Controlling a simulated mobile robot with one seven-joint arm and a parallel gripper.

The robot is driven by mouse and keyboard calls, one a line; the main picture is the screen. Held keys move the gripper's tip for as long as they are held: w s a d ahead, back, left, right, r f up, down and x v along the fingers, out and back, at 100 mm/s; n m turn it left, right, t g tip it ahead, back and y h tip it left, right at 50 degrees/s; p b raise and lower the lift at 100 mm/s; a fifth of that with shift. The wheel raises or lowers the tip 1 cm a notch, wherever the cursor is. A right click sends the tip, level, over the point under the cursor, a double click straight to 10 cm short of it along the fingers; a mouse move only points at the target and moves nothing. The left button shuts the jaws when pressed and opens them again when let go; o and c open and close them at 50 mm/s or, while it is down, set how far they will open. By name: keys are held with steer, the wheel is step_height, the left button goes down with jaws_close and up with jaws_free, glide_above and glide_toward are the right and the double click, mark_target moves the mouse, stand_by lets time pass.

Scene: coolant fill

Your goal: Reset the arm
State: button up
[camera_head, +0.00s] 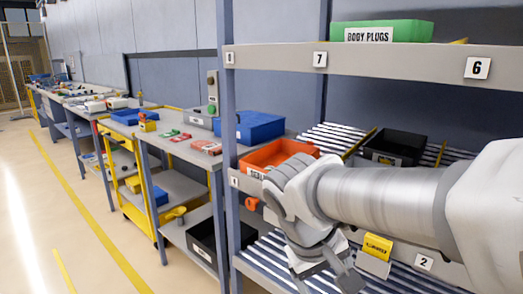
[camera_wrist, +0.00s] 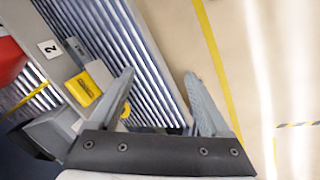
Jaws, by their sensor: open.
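My gripper (camera_wrist: 160,98) is open in the wrist view, its two grey fingers spread apart with nothing between them. Behind the gap the wrist view shows the roller shelf's edge and the floor. In the head view my arm reaches in from the right, and my gripper (camera_head: 328,276) hangs at the front of the flow rack (camera_head: 232,120), low by the lower roller shelf. My wrist partly hides the orange bin (camera_head: 285,150) behind it.
A black bin (camera_head: 395,146) sits on the middle shelf, and a green "BODY PLUGS" bin (camera_head: 382,31) on top. A yellow device (camera_head: 377,246) is on the rack's front rail beside the label 2. Workbenches with a blue bin (camera_head: 250,126) stand left. The floor (camera_head: 90,200) is clear.

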steer(key=s+d+r+m+t+y, duration=0.1)
steer(key=s+d+m+t+y, duration=0.25)
steer(key=s, duration=0.35)
step_height(320, 180, up, 25)
steer(key=p, duration=2.4)
steer(key=shift+a+f, duration=0.2)
steer(key=shift+a, duration=0.05)
